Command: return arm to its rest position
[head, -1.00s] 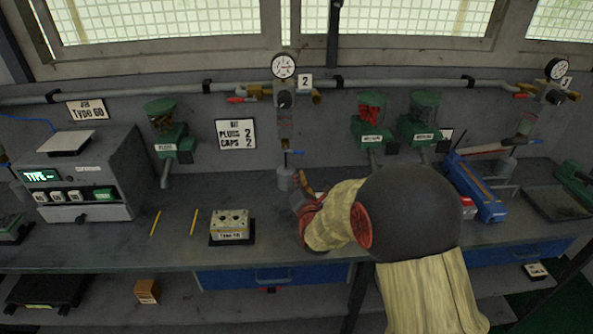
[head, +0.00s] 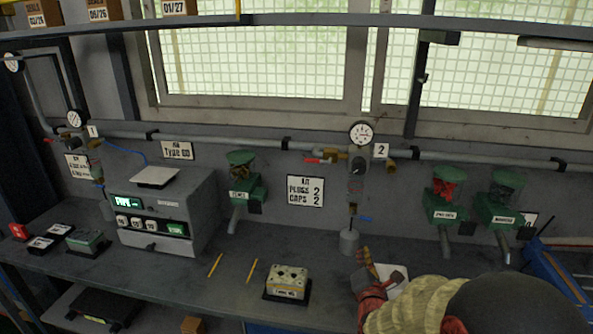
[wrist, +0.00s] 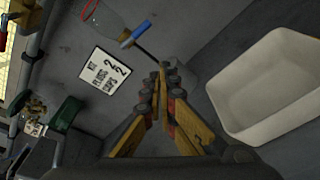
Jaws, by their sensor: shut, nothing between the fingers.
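My gripper (head: 366,268) is at the end of my arm, low over the bench at the right of the middle in the head view. In the wrist view its fingers (wrist: 165,72) come together at the tips with nothing between them. My forearm and its dark round joint fill the lower right of the head view. A pale valve block (head: 288,281) stands on a dark base on the bench, left of my gripper and apart from it.
A white tray (wrist: 268,88) lies close right of my fingers in the wrist view. A grey cylinder (head: 349,241) stands just behind my gripper. Two yellow sticks lie left of the block. A grey machine (head: 166,215) and green dispensers (head: 241,183) stand farther left.

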